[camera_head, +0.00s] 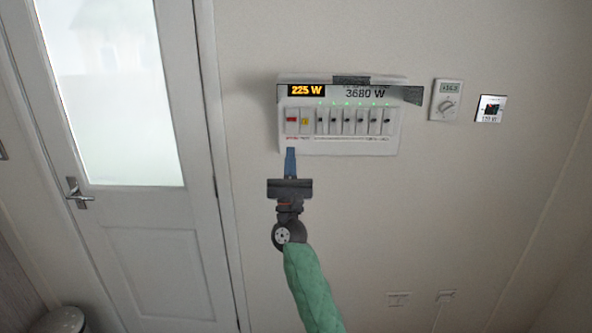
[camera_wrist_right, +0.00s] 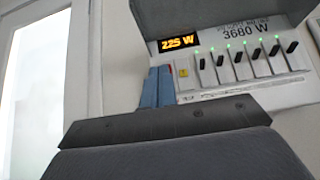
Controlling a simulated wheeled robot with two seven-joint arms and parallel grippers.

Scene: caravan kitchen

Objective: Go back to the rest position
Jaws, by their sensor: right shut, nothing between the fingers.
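My right gripper (camera_head: 290,162) is raised in front of the wall, its blue fingers pointing up at the lower left of a white breaker panel (camera_head: 345,146). The fingers are shut with nothing between them. In the right wrist view the blue fingers (camera_wrist_right: 157,87) cover the left part of the panel (camera_wrist_right: 245,80), including the red-marked switch seen in the head view. I cannot tell whether the fingertips touch the panel. The panel's display reads 225 W, and green lights show above its row of switches. My left gripper is not in view.
A door (camera_head: 140,230) with a frosted window and a handle (camera_head: 78,194) is on the left. A thermostat (camera_head: 446,100) and a small square display (camera_head: 490,108) are on the wall right of the panel. A round bin (camera_head: 62,320) stands at the bottom left.

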